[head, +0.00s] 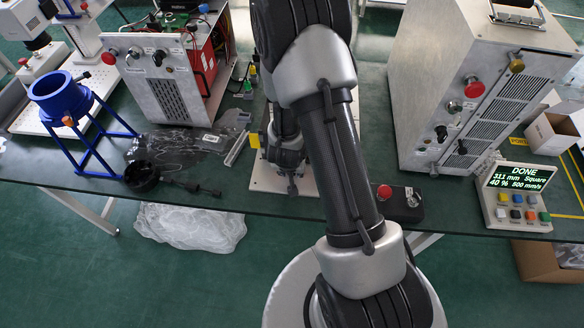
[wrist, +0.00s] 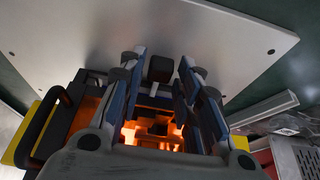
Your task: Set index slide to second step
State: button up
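My gripper (head: 290,178) points down over a pale plate (head: 265,182) at the table's front edge in the head view; my arm hides much of that area. In the wrist view my gripper (wrist: 162,70) has its two blue-padded fingers apart. A small dark block (wrist: 160,68), perhaps the slide's knob, shows between the fingertips with narrow gaps at its sides. The pale plate (wrist: 230,45) lies behind it. Orange surfaces show between the fingers lower down. The index slide's steps cannot be made out.
A yellow part with a black handle (wrist: 55,115) is close at the left in the wrist view. A red-button box (head: 400,203) stands right of my arm. A display panel (head: 517,190) reads DONE. A blue stand (head: 75,115) and a large cabinet (head: 450,80) flank the area.

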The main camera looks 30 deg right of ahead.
jog(key=shift+o, duration=0.8)
jog(key=shift+r, duration=0.3)
jog(key=v, duration=1.1)
jog(key=shift+s+r, duration=0.15)
jog(key=shift+r, duration=0.1)
jog(key=shift+a, duration=0.1)
